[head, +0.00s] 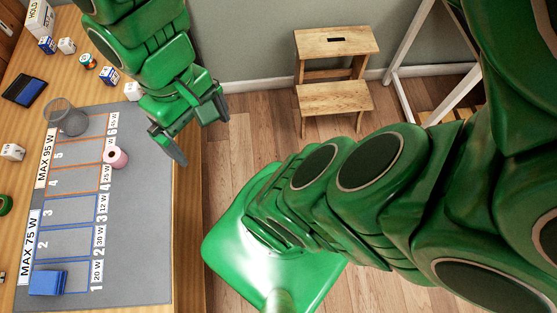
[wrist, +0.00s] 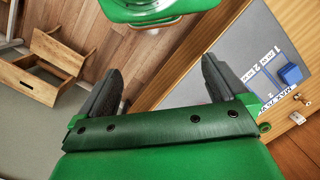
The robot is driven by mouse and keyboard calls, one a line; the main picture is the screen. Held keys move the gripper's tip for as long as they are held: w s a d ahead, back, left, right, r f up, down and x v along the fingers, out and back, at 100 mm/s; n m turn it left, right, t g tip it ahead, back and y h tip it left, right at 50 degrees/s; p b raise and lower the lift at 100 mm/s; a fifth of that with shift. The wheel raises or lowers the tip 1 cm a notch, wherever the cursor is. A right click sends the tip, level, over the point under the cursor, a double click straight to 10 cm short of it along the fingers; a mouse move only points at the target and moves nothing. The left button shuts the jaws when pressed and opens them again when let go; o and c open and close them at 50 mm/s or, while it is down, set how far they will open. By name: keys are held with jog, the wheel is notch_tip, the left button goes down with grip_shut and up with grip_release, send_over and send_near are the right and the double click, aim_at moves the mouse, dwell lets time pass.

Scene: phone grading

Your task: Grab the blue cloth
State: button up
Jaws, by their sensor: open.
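The blue cloth (head: 48,283) is a small folded block lying on the grey mat (head: 135,255), in the slot marked 1 at the lower left of the head view. It also shows at the right of the wrist view (wrist: 290,74). My gripper (head: 199,136) is in the upper middle of the head view, near the mat's right edge and well apart from the cloth. Its two fingers stand wide apart in the wrist view (wrist: 160,88), with nothing between them.
Small boxes, a dark tablet-like device (head: 25,89) and a green tape roll (head: 4,204) lie on the wooden table at left. A wooden step stool (head: 335,75) stands on the floor. The lower right of the mat is clear.

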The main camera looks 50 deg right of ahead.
jog(key=d, duration=0.2)
jog(key=m+g+y, duration=0.7)
jog(key=y, duration=0.1)
send_over(44, 274)
jog(key=d, duration=1.1)
notch_tip(44, 274, down, 15)
jog(key=w+a+f+m, duration=0.1)
jog(key=a+f, duration=0.1)
jog(key=f, duration=0.1)
jog(key=w+a+f+m+y, duration=0.1)
jog(key=a+f, duration=0.1)
jog(key=f, duration=0.1)
jog(key=w+a+f+m, duration=0.1)
jog(key=a+f, duration=0.1)
jog(key=f, duration=0.1)
jog(key=shift+w+a+f+y, duration=0.15)
jog(key=shift+a+f+y, duration=0.1)
jog(key=shift+a+y, duration=0.15)
jog(key=shift+a+f, duration=0.25)
jog(key=shift+f, duration=0.25)
jog(key=shift+a+f+m, duration=0.15)
jog(key=shift+a+m, duration=0.05)
jog(key=shift+m, duration=0.1)
jog(key=shift+x, duration=3.7)
jog(key=shift+d+f, duration=0.1)
jog(key=shift+d, duration=0.05)
jog(key=c, duration=0.8)
